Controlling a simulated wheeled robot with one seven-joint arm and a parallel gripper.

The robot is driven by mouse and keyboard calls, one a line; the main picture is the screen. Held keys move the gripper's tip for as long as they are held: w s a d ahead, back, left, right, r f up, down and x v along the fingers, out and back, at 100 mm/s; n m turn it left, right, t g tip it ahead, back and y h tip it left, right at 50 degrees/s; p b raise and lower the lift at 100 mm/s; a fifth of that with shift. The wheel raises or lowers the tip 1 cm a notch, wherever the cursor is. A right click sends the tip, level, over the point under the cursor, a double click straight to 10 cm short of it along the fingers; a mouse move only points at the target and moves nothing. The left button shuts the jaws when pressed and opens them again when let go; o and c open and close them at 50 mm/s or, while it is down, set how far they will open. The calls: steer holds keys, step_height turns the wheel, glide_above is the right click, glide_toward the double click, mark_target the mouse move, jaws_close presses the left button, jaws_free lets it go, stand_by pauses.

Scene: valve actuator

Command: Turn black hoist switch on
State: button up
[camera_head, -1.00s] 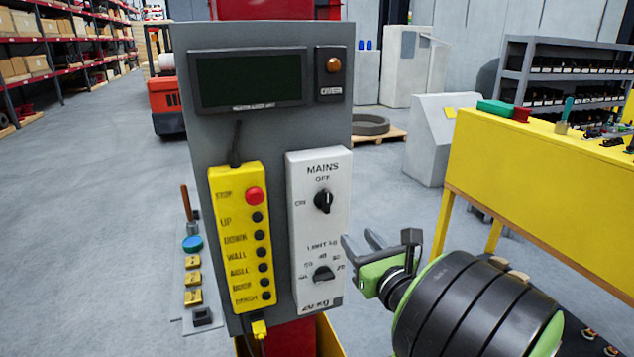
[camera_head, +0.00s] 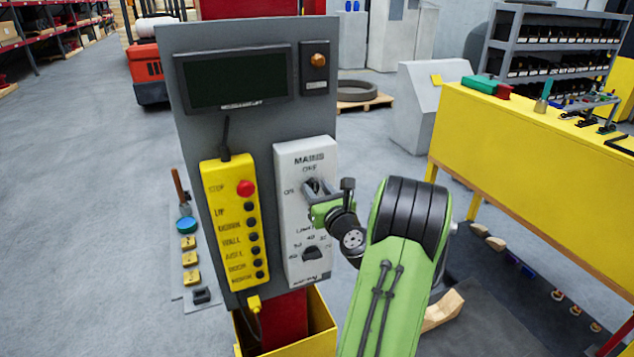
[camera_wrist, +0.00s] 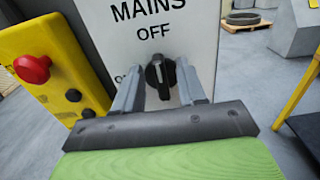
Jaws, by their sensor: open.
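The black mains switch (camera_wrist: 160,76) is a round knob on the white hoist panel (camera_head: 291,160), below the words MAINS and OFF. Its handle stands about upright, toward OFF. The ON mark is at its left, partly hidden by a finger in the wrist view. My gripper (camera_head: 318,187) is open in front of the panel. In the wrist view the two fingers of my gripper (camera_wrist: 159,82) stand left and right of the knob, with a gap visible on each side. In the head view the gripper mostly hides the knob.
A second black knob (camera_head: 312,255) sits lower on the white panel. A yellow button box (camera_head: 216,235) with a red stop button (camera_head: 245,188) hangs at its left. A dark screen (camera_head: 238,77) is above. A yellow workbench (camera_head: 530,150) stands at the right.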

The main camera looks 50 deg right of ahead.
steer(key=shift+w+d, duration=0.1)
steer(key=shift+w, duration=0.15)
steer(key=shift+s, duration=0.1)
steer(key=shift+c, duration=0.6)
jaws_close()
steer(key=shift+n, duration=0.3)
steer(key=n+b, duration=0.4)
steer(key=n, duration=0.1)
steer(key=a+f+n+b, duration=0.1)
steer(key=n+b, duration=0.4)
steer(key=n, duration=0.1)
steer(key=w+f+n+b, duration=0.1)
steer(key=n+b, duration=0.4)
steer(key=shift+a, duration=0.35)
steer(key=shift+n, duration=0.4)
